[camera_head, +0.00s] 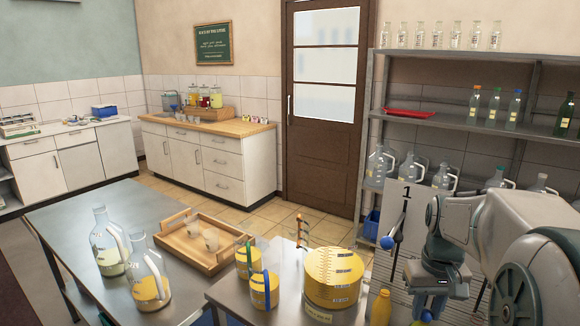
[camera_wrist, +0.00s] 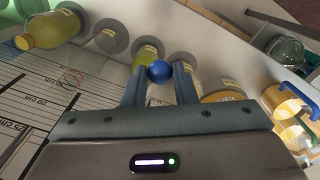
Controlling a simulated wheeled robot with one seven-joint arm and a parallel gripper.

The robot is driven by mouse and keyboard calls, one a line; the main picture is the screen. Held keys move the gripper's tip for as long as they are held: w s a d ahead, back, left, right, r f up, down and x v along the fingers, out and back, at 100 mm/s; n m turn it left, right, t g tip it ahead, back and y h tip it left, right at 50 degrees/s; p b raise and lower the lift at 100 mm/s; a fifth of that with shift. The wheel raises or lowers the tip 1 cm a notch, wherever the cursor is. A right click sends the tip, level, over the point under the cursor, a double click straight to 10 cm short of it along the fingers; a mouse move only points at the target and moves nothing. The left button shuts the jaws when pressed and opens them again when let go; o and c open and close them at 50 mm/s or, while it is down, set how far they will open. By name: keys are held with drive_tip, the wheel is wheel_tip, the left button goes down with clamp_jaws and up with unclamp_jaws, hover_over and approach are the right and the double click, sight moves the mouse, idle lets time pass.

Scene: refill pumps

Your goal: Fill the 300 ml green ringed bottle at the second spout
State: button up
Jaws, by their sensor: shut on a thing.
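A yellow-green bottle (camera_wrist: 50,28) lies across the upper left of the wrist view. A greenish-yellow bottle (camera_wrist: 148,50) shows partly behind the fingers. I cannot tell which is the 300 ml green ringed bottle, or see its ring. A white panel marked 1 (camera_head: 405,210) stands beside my arm; the second spout cannot be made out.
Another blue knob (camera_head: 387,242) stands at the panel's left. A yellow bottle (camera_head: 380,306) is left of my gripper. Yellow containers (camera_head: 333,278) stand on the near table, and jugs (camera_head: 109,240) on the left table. Shelves with bottles (camera_head: 475,103) rise behind my arm.

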wheel_tip(320, 180, up, 14)
drive_tip(key=p, duration=0.8)
drive_tip(key=shift+f+p, duration=0.15)
drive_tip(key=shift+p, duration=0.2)
drive_tip(key=o, duration=0.9)
wheel_tip(320, 180, up, 21)
drive_tip(key=shift+f, duration=0.1)
